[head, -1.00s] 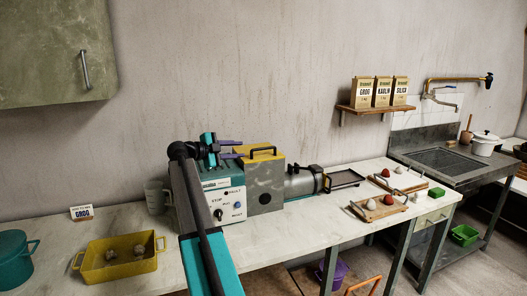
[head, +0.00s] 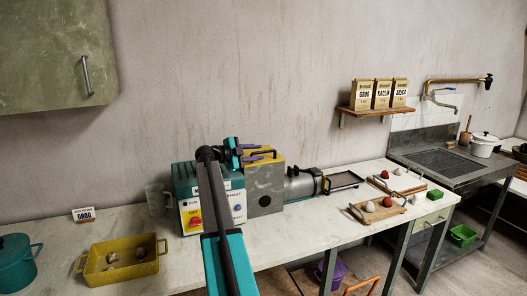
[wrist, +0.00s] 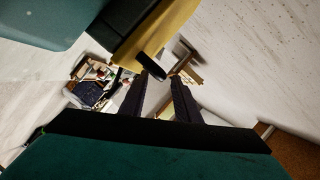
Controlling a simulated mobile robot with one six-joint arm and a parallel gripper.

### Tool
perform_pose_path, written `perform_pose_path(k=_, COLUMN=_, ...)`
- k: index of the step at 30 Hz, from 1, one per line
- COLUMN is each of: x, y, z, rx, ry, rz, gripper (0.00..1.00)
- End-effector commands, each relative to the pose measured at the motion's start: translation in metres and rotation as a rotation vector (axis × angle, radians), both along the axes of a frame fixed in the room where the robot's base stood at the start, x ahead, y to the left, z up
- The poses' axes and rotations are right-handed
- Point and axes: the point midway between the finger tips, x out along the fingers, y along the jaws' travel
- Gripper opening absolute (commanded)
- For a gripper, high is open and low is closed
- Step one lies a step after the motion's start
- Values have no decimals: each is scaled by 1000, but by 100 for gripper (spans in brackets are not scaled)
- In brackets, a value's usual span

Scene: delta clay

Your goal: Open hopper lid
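The hopper lid (head: 277,159) is the yellow top of the grey box on the machine; it looks closed. In the wrist view the yellow lid (wrist: 166,32) lies tilted across the upper middle. Its black handle (wrist: 151,66) shows just ahead of the fingertips. My gripper (head: 272,154) is over the lid in the head view, its purple fingers pointing right toward the handle. In the wrist view my gripper (wrist: 164,80) has its two dark fingers apart, with nothing clearly held between them. My arm hides part of the machine's front.
The teal control box (head: 188,181), with its panel of buttons, stands left of the hopper. A grey barrel (head: 300,184) extends to its right. A yellow tray (head: 122,272) and a teal pot (head: 14,262) are at the left. Boards with clay balls lie at the right.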

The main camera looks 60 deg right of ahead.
Motion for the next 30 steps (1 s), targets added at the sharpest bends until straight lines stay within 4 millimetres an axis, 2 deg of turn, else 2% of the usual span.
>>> perform_pose_path(k=3, x=-5, y=-17, z=-2, rx=1, ry=1, rz=-1, gripper=29)
perform_pose_path(k=9, x=-11, y=-32, z=-6, rx=0, ry=-1, rz=-2, gripper=29)
perform_pose_path(k=21, x=-13, y=-36, z=-8, rx=0, ry=-1, rz=-2, gripper=29)
perform_pose_path(k=26, x=-13, y=-36, z=-8, rx=0, ry=0, rz=-2, gripper=2)
perform_pose_path(k=30, x=-13, y=-37, z=-8, rx=0, ry=0, rz=-2, gripper=0)
